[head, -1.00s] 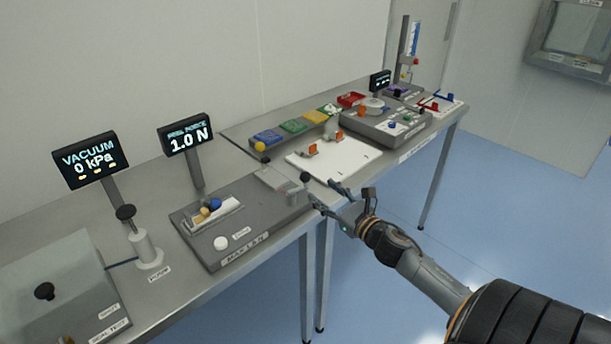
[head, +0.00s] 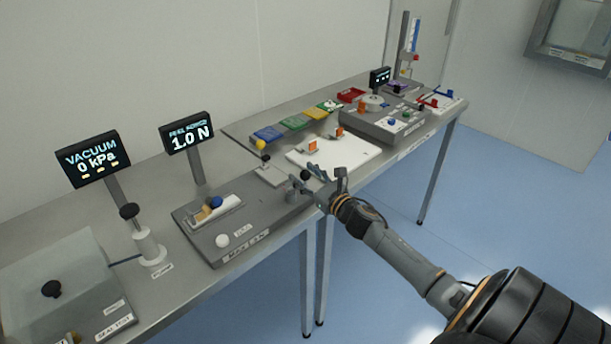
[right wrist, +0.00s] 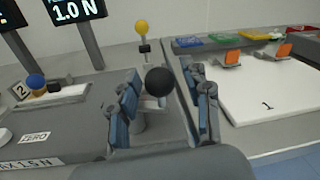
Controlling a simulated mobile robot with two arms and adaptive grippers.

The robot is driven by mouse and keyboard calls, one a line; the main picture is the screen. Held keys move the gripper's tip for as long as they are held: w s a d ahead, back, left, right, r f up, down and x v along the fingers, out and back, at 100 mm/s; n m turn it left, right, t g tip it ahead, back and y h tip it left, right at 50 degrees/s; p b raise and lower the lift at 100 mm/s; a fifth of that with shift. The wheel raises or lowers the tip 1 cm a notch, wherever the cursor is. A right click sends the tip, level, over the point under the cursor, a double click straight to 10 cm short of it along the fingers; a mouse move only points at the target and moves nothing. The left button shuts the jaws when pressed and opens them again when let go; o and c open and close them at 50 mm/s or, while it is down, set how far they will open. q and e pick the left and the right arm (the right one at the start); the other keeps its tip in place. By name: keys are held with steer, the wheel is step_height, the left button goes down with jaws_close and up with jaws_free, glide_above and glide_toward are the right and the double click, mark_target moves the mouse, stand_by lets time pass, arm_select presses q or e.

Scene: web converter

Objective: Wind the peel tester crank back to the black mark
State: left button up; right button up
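The peel tester (head: 205,245) is a grey base at the front of the bench, marked MAX 15 N. Its display (head: 187,133) reads 1.0 N. The crank's black ball knob (head: 305,175) is at the base's right end, above a grey hub (head: 293,194). My right gripper (head: 301,177) is at the knob. In the right wrist view its blue-padded fingers (right wrist: 162,95) are open on either side of the knob (right wrist: 160,81), with gaps visible. The fingers partly hide the crank. I cannot make out the black mark. My left gripper is not in view.
A white board (head: 345,158) with orange clips lies just right of the gripper. A yellow ball (head: 261,144) stands behind the crank. A white knob (head: 222,241) is on the base's front. The pump (head: 149,248) and seal tester (head: 75,285) are at left.

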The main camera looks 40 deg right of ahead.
mark_target(307, 179)
jaws_close()
steer(key=shift+f+h, duration=0.1)
steer(key=shift+h, duration=0.2)
